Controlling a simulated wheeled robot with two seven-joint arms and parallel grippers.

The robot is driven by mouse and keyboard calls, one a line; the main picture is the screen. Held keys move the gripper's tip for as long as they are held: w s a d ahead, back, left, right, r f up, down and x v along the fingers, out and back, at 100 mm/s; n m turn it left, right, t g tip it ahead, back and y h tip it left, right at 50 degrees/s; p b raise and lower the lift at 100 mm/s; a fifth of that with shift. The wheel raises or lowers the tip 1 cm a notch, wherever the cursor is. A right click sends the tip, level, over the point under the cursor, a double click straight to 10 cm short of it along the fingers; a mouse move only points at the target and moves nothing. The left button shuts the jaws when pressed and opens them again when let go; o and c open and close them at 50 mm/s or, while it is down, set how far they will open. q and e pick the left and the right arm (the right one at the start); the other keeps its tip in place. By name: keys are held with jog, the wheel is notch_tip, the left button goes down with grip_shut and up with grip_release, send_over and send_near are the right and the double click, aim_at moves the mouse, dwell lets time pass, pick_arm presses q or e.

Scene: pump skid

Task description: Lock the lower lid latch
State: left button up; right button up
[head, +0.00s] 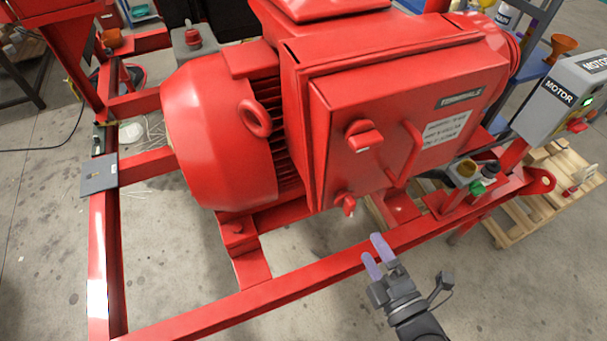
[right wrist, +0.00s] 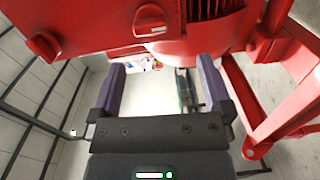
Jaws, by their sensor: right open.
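The red terminal box lid (head: 400,125) on the motor carries two red latch knobs and a bar handle (head: 408,155). The lower latch (head: 345,204) is at the lid's bottom left corner and sits at a slant. The upper latch (head: 364,137) is above it. My right gripper (head: 376,257) is open and empty, below and in front of the lower latch, apart from it. In the right wrist view, two red knobs show on the red face above the open purple-grey fingers (right wrist: 160,80); I cannot tell which is which. My left gripper is out of view.
The red skid rail (head: 330,272) runs below the lid, close to my right gripper. A grey motor control box (head: 560,100) and a wooden pallet (head: 550,205) stand at the right. Several small parts sit on the skid at right. Floor in front is clear.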

aim_at(352, 211)
jog(key=shift+n, duration=0.3)
jog(key=x, duration=0.3)
jog(key=r+x, duration=0.1)
jog(key=x, duration=0.5)
jog(key=shift+w+a+r+b, duration=0.1)
jog(key=shift+w+r+b, duration=0.05)
jog(key=shift+w+b, duration=0.2)
jog(key=shift+c, duration=1.7)
jog(key=c, duration=0.9)
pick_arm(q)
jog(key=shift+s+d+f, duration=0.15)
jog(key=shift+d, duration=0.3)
